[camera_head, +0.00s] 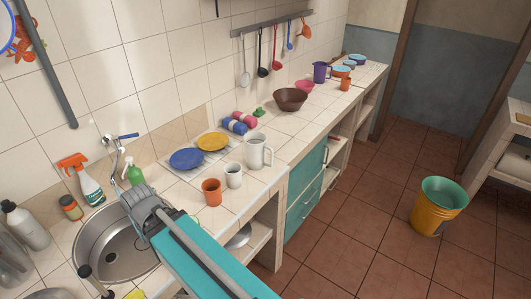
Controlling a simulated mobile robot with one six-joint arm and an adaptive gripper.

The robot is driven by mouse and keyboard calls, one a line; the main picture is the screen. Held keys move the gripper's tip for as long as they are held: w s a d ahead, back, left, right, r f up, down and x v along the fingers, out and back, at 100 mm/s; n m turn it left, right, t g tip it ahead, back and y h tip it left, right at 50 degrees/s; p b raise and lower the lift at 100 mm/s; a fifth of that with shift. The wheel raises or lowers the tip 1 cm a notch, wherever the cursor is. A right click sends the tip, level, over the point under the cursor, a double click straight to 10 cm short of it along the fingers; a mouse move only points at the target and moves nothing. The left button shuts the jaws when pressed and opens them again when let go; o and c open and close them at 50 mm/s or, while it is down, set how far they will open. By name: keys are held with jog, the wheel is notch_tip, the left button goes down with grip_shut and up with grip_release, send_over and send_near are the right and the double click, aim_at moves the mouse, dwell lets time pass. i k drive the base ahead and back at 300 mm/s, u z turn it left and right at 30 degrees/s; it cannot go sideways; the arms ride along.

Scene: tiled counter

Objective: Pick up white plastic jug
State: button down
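The white plastic jug (257,153) stands upright on the tiled counter, near its front edge and right of the sink. Its handle shows on the right side. My gripper (137,196) is at the grey end of my turquoise arm, over the sink area, left of the jug and well apart from it. Its fingers are too small and foreshortened to tell whether they are open or shut.
A white cup (233,175) and an orange cup (211,191) stand just left of the jug. Behind them are a blue plate (186,159) and a yellow plate (212,141). A brown bowl (290,99) stands farther right, with clear tiles between.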

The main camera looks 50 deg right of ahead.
aim_at(254, 142)
jog(key=z, duration=1.2)
jog(key=i, duration=0.15)
jog(key=z, duration=0.2)
jog(key=k, duration=0.5)
jog(key=z, duration=0.8)
